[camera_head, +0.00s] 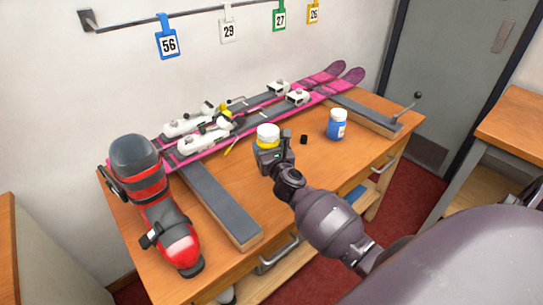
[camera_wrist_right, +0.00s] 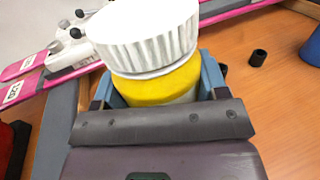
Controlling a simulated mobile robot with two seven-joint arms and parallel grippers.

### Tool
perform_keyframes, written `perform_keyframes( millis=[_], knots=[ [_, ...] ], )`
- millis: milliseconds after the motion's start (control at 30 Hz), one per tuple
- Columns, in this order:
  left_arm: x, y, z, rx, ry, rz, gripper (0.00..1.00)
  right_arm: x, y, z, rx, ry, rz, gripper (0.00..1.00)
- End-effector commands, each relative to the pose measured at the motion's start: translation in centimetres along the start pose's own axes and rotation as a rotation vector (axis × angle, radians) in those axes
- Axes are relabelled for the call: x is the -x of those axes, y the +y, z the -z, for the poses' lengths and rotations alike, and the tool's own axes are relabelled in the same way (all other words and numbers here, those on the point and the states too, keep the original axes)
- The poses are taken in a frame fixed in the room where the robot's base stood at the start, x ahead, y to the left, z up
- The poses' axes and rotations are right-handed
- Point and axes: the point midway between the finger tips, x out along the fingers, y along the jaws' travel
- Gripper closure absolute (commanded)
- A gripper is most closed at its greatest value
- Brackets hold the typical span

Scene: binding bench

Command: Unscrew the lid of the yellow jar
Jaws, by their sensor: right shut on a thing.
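The yellow jar (camera_head: 266,143) is upright over the bench, with a white lid (camera_head: 268,131) on top. In the right wrist view the ribbed white lid (camera_wrist_right: 147,36) sits on the yellow body (camera_wrist_right: 158,84), with a thin pale rim under it. My right gripper (camera_head: 272,152) is shut on the jar's body, one finger on each side, below the lid. The jar's base is hidden behind the gripper, so I cannot tell if it touches the bench. My left gripper is not in view.
A blue jar (camera_head: 337,126) with a white lid and a small black cylinder (camera_head: 304,139) stand right of the yellow jar. Pink skis (camera_head: 325,79) with bindings lie behind. A red and black ski boot (camera_head: 156,200) and a grey-topped bar (camera_head: 222,205) are left. Bare bench (camera_head: 290,180) lies around the gripper.

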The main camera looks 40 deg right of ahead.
Motion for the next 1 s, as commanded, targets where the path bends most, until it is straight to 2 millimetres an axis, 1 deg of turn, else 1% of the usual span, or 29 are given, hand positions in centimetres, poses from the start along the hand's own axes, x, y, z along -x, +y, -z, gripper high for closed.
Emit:
perform_keyframes(
  millis=[33, 100, 300, 400, 500, 633, 967, 1000],
  knots=[
    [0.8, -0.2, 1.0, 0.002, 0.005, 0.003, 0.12, -0.1, 0.0, -2.6, 0.001, -0.011, -0.002, 0.63],
    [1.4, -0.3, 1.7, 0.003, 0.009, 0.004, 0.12, -0.1, 0.0, -4.3, 0.001, -0.009, -0.001, 0.63],
    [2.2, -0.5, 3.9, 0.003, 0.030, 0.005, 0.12, 0.0, 0.0, -8.4, 0.001, -0.006, -0.002, 0.63],
    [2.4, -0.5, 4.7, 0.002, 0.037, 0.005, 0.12, 0.0, 0.0, -9.9, 0.001, -0.004, -0.002, 0.63],
    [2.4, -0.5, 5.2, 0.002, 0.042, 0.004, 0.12, 0.0, 0.0, -10.9, 0.000, -0.003, 0.000, 0.63],
    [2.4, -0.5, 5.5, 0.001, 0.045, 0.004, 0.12, 0.0, 0.0, -11.7, 0.000, -0.002, -0.001, 0.63],
    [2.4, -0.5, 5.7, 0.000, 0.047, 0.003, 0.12, 0.0, 0.0, -11.9, 0.000, -0.001, -0.001, 0.63],
    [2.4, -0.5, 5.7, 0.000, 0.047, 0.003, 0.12, 0.0, 0.0, -11.9, 0.000, -0.001, -0.001, 0.35]
  ],
)
